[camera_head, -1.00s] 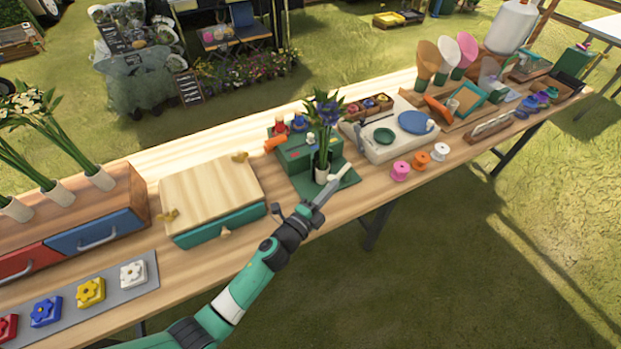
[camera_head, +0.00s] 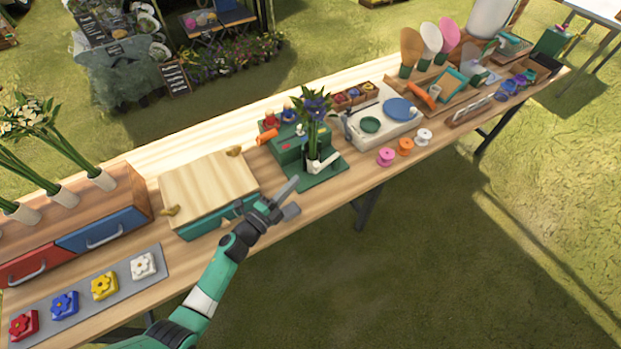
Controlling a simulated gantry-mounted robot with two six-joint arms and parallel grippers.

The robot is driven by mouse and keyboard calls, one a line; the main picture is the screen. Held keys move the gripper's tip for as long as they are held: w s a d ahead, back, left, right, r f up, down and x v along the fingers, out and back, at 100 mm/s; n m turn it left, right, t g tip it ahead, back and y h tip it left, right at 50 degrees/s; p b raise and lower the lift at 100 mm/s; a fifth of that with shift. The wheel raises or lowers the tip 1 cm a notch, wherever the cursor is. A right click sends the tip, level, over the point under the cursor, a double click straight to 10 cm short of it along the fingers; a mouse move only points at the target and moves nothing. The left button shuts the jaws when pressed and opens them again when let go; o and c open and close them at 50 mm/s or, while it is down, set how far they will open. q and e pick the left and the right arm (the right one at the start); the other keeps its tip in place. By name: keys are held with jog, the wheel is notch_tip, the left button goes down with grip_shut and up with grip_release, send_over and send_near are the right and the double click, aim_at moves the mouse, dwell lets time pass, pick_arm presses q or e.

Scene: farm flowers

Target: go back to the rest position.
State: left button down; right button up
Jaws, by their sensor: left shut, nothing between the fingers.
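A bunch of purple flowers with green leaves (camera_head: 315,110) stands upright in a white-fronted holder on the green machine (camera_head: 303,147). The gripper is apart from the flowers. My right gripper is not in view.
The long wooden table (camera_head: 345,194) runs diagonally. A grey strip with flower buttons (camera_head: 85,291) and red and blue drawers (camera_head: 102,232) lie at left. Ribbon spools (camera_head: 405,147) and a white station with a blue disc (camera_head: 400,110) stand at right. Grass in front is clear.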

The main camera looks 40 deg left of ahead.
pick_arm(q)
jog(key=shift+s+a+f, duration=0.1)
jog(key=shift+s+a, duration=0.45)
jog(key=shift+a, duration=0.05)
